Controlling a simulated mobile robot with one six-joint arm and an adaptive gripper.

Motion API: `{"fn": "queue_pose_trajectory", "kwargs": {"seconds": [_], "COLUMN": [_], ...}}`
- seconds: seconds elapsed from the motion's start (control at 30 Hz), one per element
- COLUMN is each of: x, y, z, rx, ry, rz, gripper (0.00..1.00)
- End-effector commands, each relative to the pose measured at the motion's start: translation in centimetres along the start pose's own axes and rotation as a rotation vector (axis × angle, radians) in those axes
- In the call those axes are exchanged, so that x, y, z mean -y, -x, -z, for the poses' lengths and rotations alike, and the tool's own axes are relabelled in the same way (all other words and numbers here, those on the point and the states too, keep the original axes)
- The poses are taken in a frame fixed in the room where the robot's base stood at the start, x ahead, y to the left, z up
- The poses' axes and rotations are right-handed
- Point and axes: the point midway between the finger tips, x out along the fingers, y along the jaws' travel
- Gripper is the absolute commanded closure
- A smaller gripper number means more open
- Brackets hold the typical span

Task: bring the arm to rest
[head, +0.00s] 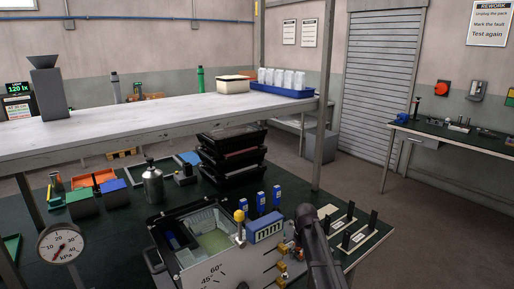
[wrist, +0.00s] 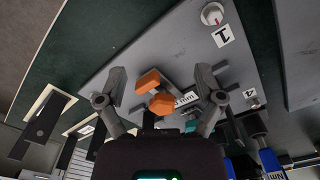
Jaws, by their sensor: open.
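My gripper (wrist: 161,78) shows in the wrist view with its two dark fingers spread apart. Two orange blocks (wrist: 160,103) show between the fingers, in front of a grey panel (wrist: 118,68). The fingers look apart from the blocks, though the exact depth cannot be told. The fingertips are hard to make out there.
A white shelf (head: 130,122) and a metal post (head: 325,120) rise behind. Open floor lies right.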

Motion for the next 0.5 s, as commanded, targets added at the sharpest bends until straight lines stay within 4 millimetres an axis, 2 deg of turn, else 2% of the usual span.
{"fn": "queue_pose_trajectory", "kwargs": {"seconds": [0.03, 0.2, 0.4, 0.5], "x": [0.0, 0.1, 0.1, 0.1], "y": [1.2, 3.1, 5.0, 5.6], "z": [-2.9, -9.4, -16.1, -18.4], "rx": [0.000, 0.000, 0.000, 0.000], "ry": [0.001, 0.002, 0.003, 0.003], "rz": [0.000, 0.000, 0.000, 0.000], "gripper": [0.14, 0.14, 0.14, 0.14]}}
